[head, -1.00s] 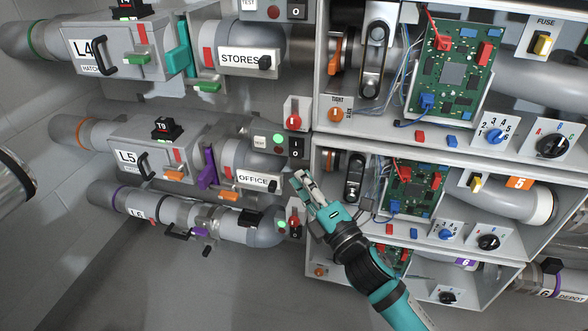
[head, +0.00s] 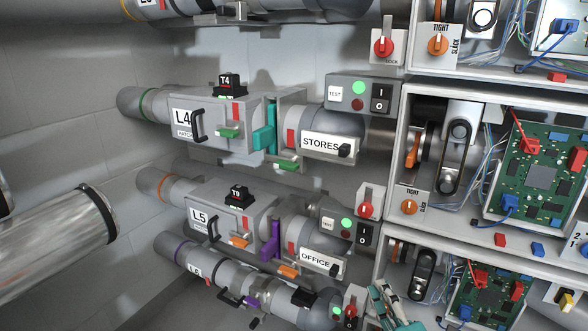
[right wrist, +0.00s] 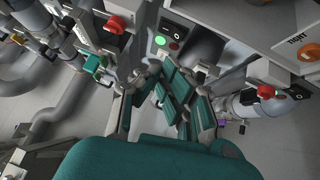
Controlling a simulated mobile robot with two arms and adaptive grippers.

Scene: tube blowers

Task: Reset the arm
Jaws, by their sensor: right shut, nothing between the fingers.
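My right gripper (head: 382,302) shows at the bottom edge of the head view, in front of the lower cabinet's left side. Its fingers are teal and grey, shut and empty; most of the arm is out of the picture. In the right wrist view the teal and grey fingers (right wrist: 172,95) stick out past the teal wrist housing, with a switch box behind them. My left gripper is in neither view.
Cabinets with a circuit board (head: 540,170), levers and knobs fill the right. Pipe units L4 (head: 225,140) and L5 (head: 240,222) stand left of them. A red knob (head: 366,210) juts out near the cabinet edge.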

